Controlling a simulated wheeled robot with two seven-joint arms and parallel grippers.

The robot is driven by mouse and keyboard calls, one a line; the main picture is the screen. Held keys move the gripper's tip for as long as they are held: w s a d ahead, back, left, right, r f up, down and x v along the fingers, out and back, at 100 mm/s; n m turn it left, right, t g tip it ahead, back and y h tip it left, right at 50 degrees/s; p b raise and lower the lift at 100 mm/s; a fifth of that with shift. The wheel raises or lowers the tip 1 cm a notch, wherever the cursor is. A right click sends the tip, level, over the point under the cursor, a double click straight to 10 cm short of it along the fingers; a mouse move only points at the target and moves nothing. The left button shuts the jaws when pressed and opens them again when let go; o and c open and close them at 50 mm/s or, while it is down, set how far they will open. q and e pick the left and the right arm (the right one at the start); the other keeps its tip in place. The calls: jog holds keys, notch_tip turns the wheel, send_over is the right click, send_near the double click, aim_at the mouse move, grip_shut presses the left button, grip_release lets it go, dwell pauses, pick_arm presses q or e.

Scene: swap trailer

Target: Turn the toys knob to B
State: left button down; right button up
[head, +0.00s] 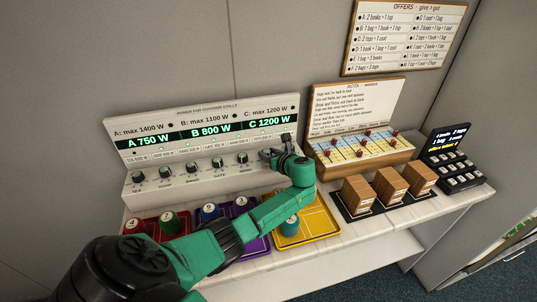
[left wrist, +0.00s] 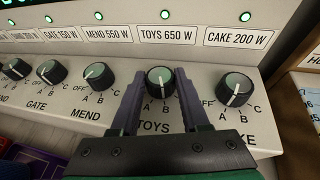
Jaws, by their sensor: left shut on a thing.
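The toys knob (left wrist: 160,80) is a black dial with a pale green top, under the label TOYS 650 W, with the letters A and B visible below it. My left gripper (left wrist: 160,90) has one finger on each side of this knob and is shut on it. The fingers cover part of the knob's scale. I cannot tell surely which letter its pointer faces. In the head view my left gripper (head: 275,155) reaches the right part of the knob panel (head: 150,190). My right gripper is not in view.
The cake knob (left wrist: 234,89) is close on the right, the mend knob (left wrist: 98,76) on the left. The display (head: 205,131) reads A 750 W, B 800 W, C 1200 W. Below stand a yellow tray (head: 322,226) and red and purple trays. Wooden boxes (head: 391,184) stand right.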

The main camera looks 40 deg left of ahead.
pick_arm(q)
jog(key=shift+c, duration=2)
grip_release()
jog(key=v, duration=1.4)
jog(key=shift+s+d+r+b, duration=0.15)
jog(key=shift+s+d+b, duration=0.1)
jog(key=shift+b, duration=0.15)
